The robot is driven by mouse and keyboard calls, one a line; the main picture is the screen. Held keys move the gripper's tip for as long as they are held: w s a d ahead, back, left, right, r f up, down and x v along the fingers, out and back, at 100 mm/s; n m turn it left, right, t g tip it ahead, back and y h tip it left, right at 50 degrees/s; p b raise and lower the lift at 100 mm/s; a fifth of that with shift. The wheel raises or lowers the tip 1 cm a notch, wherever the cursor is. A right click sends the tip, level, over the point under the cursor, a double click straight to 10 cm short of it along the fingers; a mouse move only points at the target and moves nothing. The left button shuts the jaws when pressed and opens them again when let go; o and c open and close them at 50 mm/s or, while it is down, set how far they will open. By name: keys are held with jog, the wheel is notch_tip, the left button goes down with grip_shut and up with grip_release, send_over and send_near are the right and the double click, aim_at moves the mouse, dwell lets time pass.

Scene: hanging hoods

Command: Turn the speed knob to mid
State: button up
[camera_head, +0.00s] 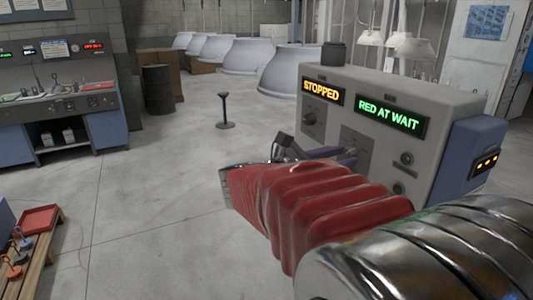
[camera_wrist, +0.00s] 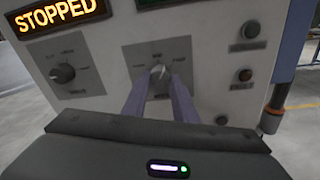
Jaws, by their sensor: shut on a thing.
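A grey control box (camera_head: 390,85) carries the lit signs STOPPED (camera_head: 323,92) and RED AT WAIT (camera_head: 390,117). In the wrist view, my gripper (camera_wrist: 159,78) is shut on a light grey knob (camera_wrist: 158,70) on the middle plate, one finger on each side of it. The knob's pointer looks close to upright, but the fingers partly cover it. The plate's small lettering is too blurred to read, so I cannot confirm it is the speed knob. A second, dark knob (camera_wrist: 63,73) sits free on the left plate. In the head view, my arm hides the held knob.
A blue side box (camera_head: 470,150) with orange lights is on the box's right end. Large grey hoods (camera_head: 300,70) stand behind. A red tray (camera_head: 40,219) is far left. The floor between is open.

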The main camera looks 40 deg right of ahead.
jog(key=n, duration=0.5)
jog(key=shift+w+r, duration=0.1)
jog(key=shift+r, duration=0.05)
jog(key=shift+n, duration=0.3)
jog(key=o, duration=0.8)
jog(key=shift+o, duration=1.2)
jog(key=shift+a, duration=0.1)
jog(key=w+a, duration=0.2)
jog(key=a, duration=1.1)
jog(key=shift+w+a+r, duration=0.15)
jog(key=shift+w+r, duration=0.1)
jog(key=shift+r, duration=0.1)
